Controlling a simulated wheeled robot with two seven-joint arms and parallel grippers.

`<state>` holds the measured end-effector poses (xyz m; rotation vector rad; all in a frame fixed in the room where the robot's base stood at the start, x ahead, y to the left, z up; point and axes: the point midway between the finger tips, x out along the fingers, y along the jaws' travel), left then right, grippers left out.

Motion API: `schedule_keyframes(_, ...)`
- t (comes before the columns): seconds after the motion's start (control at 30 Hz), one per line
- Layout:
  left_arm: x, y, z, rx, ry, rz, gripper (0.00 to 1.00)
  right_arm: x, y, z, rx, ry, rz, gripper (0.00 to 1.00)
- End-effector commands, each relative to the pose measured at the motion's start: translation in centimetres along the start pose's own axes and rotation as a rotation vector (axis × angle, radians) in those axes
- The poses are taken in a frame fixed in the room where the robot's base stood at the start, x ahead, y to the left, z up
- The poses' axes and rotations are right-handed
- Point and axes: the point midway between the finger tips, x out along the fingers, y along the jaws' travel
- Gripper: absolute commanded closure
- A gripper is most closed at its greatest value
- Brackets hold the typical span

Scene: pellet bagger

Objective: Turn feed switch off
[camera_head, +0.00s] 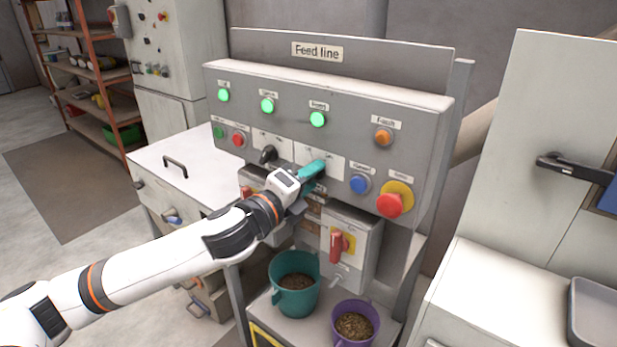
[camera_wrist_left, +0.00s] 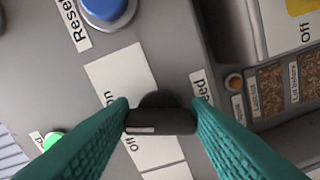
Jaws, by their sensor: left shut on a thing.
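The feed switch is a black rotary knob (camera_wrist_left: 160,115) on a white plate on the grey Feed line panel. In the left wrist view its label is partly hidden, with "eed" readable. "On" and "Off" markings show beside the knob. My left gripper (camera_head: 313,170) has teal fingers at the panel, and in the left wrist view the fingers (camera_wrist_left: 160,118) are shut on the knob from both sides. A pale line shows on the knob's bar; I cannot tell which marking it points to. In the head view the gripper hides the knob. My right gripper is not in view.
A blue button (camera_head: 359,184) and a red emergency button (camera_head: 390,204) sit right of the gripper; another black selector (camera_head: 267,154) sits left. Three green lamps (camera_head: 268,105) are lit above. A red-handled switch box (camera_head: 353,248), teal bucket (camera_head: 294,297) and purple bucket (camera_head: 345,334) are below.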

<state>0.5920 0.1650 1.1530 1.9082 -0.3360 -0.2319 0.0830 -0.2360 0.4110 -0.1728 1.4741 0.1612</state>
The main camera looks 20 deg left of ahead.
Motion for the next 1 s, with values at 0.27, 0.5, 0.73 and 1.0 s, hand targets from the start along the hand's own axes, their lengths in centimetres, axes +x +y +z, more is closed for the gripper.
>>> schedule_keyframes(0.27, 0.0, 0.1, 0.0, -0.254, -0.001, -0.004, 0.79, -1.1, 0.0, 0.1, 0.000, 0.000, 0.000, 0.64)
schedule_keyframes(0.5, 0.0, 0.3, 0.0, -0.481, -0.001, -0.004, 0.79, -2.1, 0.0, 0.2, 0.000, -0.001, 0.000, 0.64)
schedule_keyframes(0.73, 0.0, 0.4, -0.1, -0.671, 0.000, -0.004, 0.79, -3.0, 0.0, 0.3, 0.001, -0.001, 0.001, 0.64)
schedule_keyframes(1.0, 0.0, 0.3, -0.1, -0.823, 0.001, -0.004, 0.79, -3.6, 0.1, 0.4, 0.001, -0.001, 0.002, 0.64)
